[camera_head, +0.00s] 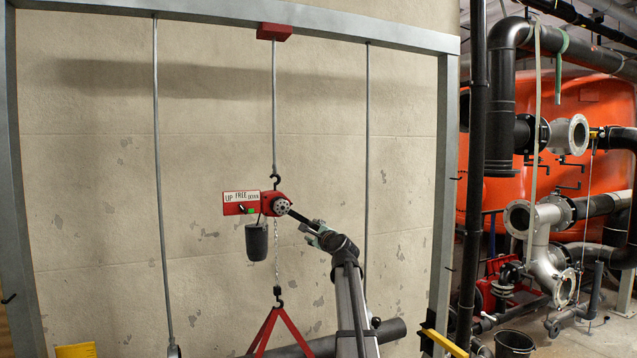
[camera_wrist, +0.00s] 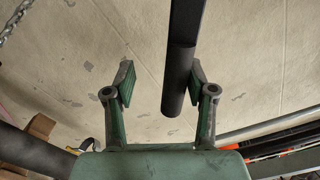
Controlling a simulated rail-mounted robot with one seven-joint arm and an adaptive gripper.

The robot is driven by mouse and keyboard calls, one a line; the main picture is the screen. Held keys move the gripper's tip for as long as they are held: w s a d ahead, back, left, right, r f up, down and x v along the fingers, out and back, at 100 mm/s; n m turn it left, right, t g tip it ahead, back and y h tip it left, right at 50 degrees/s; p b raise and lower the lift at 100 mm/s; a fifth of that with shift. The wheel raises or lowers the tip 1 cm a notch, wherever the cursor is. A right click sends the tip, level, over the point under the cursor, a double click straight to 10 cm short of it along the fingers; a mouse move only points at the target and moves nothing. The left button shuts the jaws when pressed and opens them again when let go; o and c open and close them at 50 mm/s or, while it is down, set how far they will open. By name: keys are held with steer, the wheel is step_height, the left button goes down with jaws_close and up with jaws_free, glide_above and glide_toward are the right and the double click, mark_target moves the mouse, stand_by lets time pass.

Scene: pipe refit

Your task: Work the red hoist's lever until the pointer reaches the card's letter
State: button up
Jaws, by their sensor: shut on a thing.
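The red hoist (camera_head: 270,204) hangs by a hook from a rod below the top beam. Its red plate (camera_head: 231,208) reads UP, FREE, DOWN, with a small green mark below the words. A dark lever (camera_head: 299,216) slopes down and right from the hoist's round hub. My gripper (camera_head: 317,232) is at the lever's lower end, shut on it. In the wrist view the lever's dark round bar (camera_wrist: 182,70) runs between my two finger pads (camera_wrist: 161,85). A dark container (camera_head: 257,243) hangs under the hoist. I cannot make out a pointer or a card's letter.
A chain drops from the hoist to a hook and red slings (camera_head: 278,325) above a dark pipe (camera_head: 387,331). Grey rods hang on both sides inside a grey frame (camera_head: 446,150). Flanged pipework (camera_head: 545,240) and a black bucket (camera_head: 514,343) stand at right.

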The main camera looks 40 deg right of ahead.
steer(key=shift+a+f, duration=0.1)
steer(key=a+f+p, duration=0.1)
steer(key=a+f+m, duration=0.1)
steer(key=shift+w+a+f+p, duration=0.35)
steer(key=shift+w+a, duration=0.05)
steer(key=shift+n, duration=0.5)
steer(key=shift+s+d+r+b, duration=0.2)
steer(key=shift+d+r+b, duration=0.15)
steer(key=shift+d+r, duration=0.4)
steer(key=shift+s+d+r+b, duration=0.15)
steer(key=shift+d+r+b, duration=0.2)
steer(key=shift+d+r, duration=0.35)
